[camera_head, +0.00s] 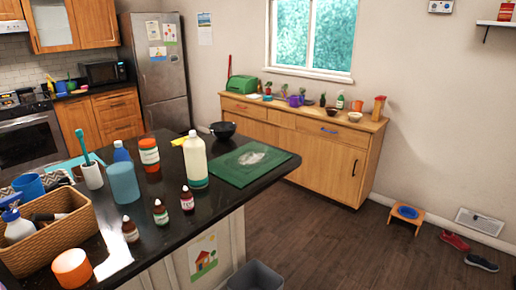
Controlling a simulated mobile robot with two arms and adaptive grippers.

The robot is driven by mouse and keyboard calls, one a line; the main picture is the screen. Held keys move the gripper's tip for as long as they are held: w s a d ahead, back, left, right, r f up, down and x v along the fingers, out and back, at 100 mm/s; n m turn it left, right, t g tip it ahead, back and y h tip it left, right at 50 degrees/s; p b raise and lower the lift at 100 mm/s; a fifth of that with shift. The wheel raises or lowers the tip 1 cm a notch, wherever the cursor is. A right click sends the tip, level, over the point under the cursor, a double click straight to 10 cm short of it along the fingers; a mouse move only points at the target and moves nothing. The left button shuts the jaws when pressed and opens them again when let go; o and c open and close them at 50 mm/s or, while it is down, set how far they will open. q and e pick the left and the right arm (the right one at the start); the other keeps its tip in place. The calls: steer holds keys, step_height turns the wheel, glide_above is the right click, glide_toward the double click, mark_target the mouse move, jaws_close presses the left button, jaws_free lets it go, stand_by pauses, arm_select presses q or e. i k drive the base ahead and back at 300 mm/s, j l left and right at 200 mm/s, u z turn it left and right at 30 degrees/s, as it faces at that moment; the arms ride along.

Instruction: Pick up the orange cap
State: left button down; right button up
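On the dark island counter, an orange, round, cap-like piece (72,268) lies at the front left, beside the wicker basket (62,232). It seems tipped toward the right, with a paler end. I cannot tell for certain that it is the orange cap. An orange bottle (149,149) with a white label stands farther back on the same counter; its top is also orange. Neither my left nor my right gripper shows in this view.
Small brown bottles (161,212), a teal cup (124,182), a tall pale bottle (195,160), a green mat (242,162) and a dark bowl (223,129) stand on the counter. A grey bin (255,277) is below its edge. The wooden floor beyond is mostly clear.

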mark_target(73, 269)
steer(key=u, duration=1.4)
